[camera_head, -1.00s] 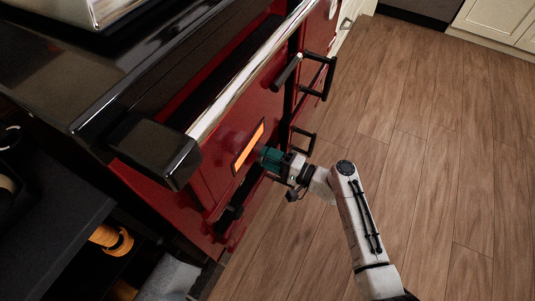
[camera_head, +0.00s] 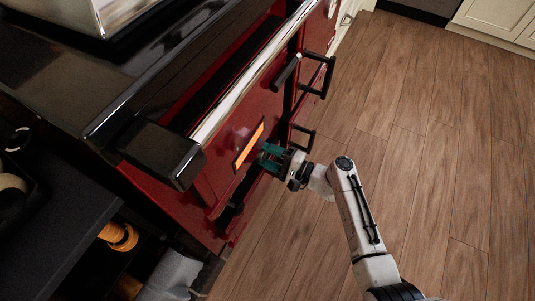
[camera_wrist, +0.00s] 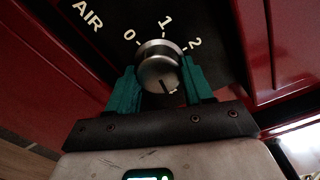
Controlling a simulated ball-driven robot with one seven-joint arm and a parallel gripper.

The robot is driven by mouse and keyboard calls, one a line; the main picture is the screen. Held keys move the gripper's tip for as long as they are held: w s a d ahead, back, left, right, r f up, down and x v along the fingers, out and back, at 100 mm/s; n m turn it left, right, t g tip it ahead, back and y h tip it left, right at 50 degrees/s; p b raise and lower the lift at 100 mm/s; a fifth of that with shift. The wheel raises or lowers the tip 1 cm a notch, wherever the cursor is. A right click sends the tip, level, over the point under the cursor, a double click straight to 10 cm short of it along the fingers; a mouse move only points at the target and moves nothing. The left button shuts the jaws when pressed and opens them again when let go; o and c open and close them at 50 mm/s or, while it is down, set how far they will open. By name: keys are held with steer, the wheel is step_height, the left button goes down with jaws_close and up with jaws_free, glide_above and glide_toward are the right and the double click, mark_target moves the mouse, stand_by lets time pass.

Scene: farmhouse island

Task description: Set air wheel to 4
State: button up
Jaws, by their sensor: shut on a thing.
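The air wheel (camera_wrist: 158,68) is a round metal knob on a dark panel, with the word AIR (camera_wrist: 88,16) at its upper left. The marks 0, 1 and 2 show around its upper side. A dark line marks the lower part of its face; no number shows beside that line. My gripper (camera_wrist: 160,82) has a teal finger on each side of the wheel and is shut on it. In the head view my gripper (camera_head: 269,157) is at the front of the red stove (camera_head: 205,185); the wheel cannot be made out there.
An orange glowing window (camera_head: 249,146) is just left of my gripper. Black handles (camera_head: 318,76) stick out from the stove front above it. A chrome rail (camera_head: 250,75) runs along the stove's top edge. The wooden floor (camera_head: 430,150) at right is clear.

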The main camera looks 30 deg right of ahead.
steer(key=shift+w+r, duration=0.1)
steer(key=shift+w, duration=0.1)
steer(key=o, duration=1)
steer(key=shift+s, duration=0.15)
steer(key=p+v, duration=0.1)
steer(key=v, duration=0.9)
steer(key=shift+s+d+p, duration=0.2)
steer(key=shift+d+p, duration=0.05)
steer(key=shift+p, duration=0.15)
